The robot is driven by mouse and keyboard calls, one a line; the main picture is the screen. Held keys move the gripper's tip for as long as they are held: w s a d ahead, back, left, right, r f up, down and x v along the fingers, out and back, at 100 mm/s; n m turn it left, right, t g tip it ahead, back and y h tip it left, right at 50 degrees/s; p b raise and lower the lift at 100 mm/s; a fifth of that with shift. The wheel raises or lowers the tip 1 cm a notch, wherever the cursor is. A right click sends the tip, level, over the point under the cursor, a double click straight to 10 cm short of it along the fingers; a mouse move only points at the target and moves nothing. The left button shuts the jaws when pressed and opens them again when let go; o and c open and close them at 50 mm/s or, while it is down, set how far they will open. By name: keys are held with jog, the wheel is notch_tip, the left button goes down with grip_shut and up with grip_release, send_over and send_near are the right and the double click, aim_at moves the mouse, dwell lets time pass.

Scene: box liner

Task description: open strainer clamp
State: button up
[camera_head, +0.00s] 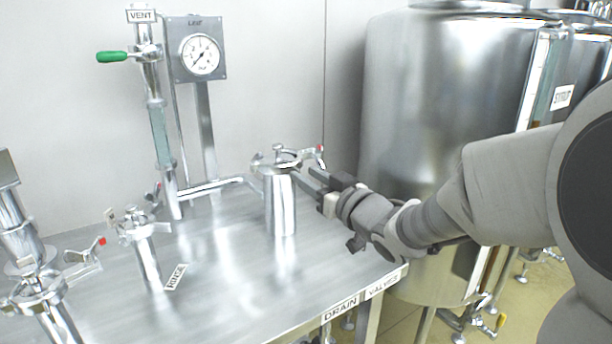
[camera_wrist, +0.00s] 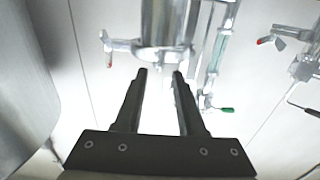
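A steel canister (camera_head: 281,205), which looks like the strainer though no label on it shows, stands upright on the steel table. A ring clamp (camera_head: 276,162) goes around its top, with a red-tipped handle (camera_head: 320,150) at the right. I cannot tell if the clamp is latched.
Clamped pipes labelled RINSE (camera_head: 148,262) and another clamped fitting (camera_head: 40,290) stand on the left of the table (camera_head: 220,285). Behind are a green-handled VENT valve (camera_head: 113,57) and a gauge (camera_head: 200,54). A large tank (camera_head: 440,90) stands behind my arm.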

aim_at(300, 171)
jog(key=shift+x, duration=1.75)
grip_shut()
